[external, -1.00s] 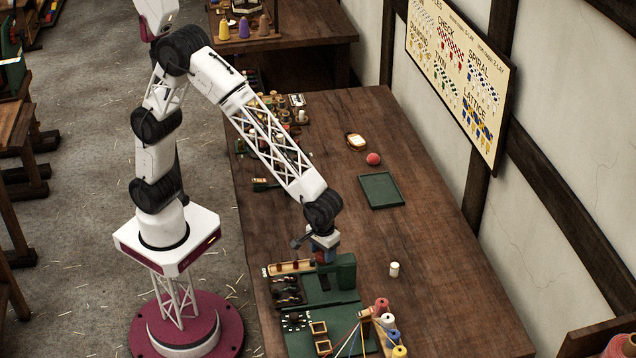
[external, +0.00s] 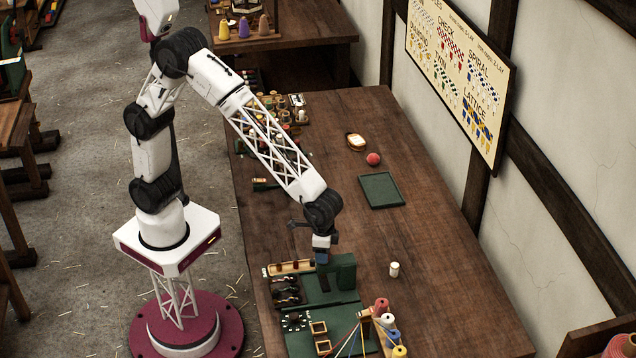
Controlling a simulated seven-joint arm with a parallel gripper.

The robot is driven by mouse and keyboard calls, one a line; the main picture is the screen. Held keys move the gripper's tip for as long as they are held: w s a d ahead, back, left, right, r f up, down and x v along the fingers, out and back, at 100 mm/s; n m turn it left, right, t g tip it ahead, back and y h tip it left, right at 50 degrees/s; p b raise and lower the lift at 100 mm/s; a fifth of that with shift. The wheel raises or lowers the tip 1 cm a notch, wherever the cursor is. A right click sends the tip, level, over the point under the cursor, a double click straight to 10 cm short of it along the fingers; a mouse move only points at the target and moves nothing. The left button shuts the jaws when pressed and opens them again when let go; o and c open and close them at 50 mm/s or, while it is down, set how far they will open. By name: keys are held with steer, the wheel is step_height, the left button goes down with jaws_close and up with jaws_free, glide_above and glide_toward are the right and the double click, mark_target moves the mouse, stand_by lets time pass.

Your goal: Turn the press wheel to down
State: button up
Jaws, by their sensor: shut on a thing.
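The green press (external: 344,270) stands upright on a green base board (external: 325,292) near the front left of the bench. My gripper (external: 322,260) points down at the left side of the press's upright block. It is shut on a small part there, which appears to be the press wheel. The wheel is hidden behind the fingers, so its angle cannot be read.
A wooden rack (external: 290,267) and dark parts lie left of the press. In front stand colored thread spools (external: 388,322) with strung threads. A white spool (external: 394,269) stands to the right.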

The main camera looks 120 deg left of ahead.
steer(key=m, duration=0.4)
steer(key=shift+r+m, duration=0.1)
steer(key=shift+m, duration=0.2)
steer(key=m, duration=0.3)
steer(key=shift+m, duration=0.3)
steer(key=m, duration=0.3)
steer(key=shift+m, duration=0.3)
steer(key=m, duration=0.4)
steer(key=o, duration=0.9)
steer(key=shift+o, duration=0.2)
steer(key=shift+r, duration=3.85)
